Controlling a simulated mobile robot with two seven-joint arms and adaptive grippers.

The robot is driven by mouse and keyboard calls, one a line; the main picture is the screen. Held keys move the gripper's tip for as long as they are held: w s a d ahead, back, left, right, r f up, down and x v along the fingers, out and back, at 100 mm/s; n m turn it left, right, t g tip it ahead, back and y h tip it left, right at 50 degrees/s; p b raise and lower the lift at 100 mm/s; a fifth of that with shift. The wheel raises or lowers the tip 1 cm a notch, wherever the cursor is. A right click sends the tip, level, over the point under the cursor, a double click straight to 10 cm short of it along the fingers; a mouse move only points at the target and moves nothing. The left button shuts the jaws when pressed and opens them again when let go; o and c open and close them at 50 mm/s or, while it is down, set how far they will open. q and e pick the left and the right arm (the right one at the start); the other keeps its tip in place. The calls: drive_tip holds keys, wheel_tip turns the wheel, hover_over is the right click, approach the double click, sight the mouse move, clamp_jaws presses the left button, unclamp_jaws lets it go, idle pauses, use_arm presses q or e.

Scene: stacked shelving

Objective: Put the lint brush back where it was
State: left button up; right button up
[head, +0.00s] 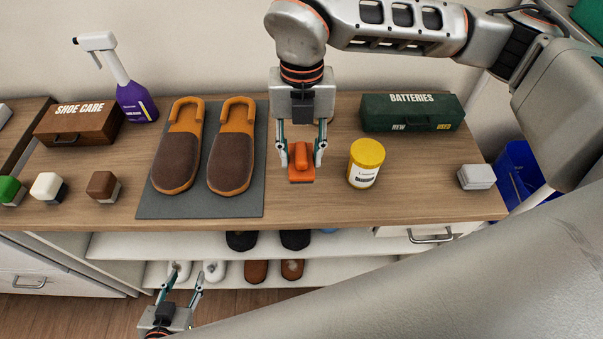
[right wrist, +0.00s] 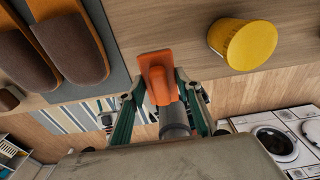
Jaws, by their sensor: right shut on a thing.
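The orange lint brush (head: 301,172) is in my right gripper (head: 301,158), between the slippers' mat and the yellow-lidded tub. The fingers close on it from both sides; whether its base touches the counter is hard to tell. In the right wrist view the brush (right wrist: 158,70) sticks out between the fingertips (right wrist: 162,98), its flat orange end outward. My left gripper (head: 186,274) is low at the front, in front of the lower shelves, with its fingers apart and nothing between them.
Brown slippers (head: 230,150) lie on a grey mat (head: 200,206) left of the brush. A yellow-lidded tub (head: 366,163) stands close on its right. A green batteries box (head: 412,112), shoe care box (head: 80,123), purple spray bottle (head: 135,100) and small grey box (head: 476,177) share the counter (head: 420,200).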

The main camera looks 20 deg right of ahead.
sight(302, 147)
drive_tip(key=shift+f, duration=4)
drive_tip(key=shift+f, duration=0.1)
drive_tip(key=o, duration=1.1)
drive_tip(key=shift+o, duration=0.2)
drive_tip(key=r, duration=0.8)
drive_tip(key=w+r, duration=0.1)
drive_tip(key=r, duration=0.3)
drive_tip(key=shift+d+r+b, duration=0.15)
drive_tip(key=shift+d+b, duration=0.05)
drive_tip(key=shift+b, duration=0.1)
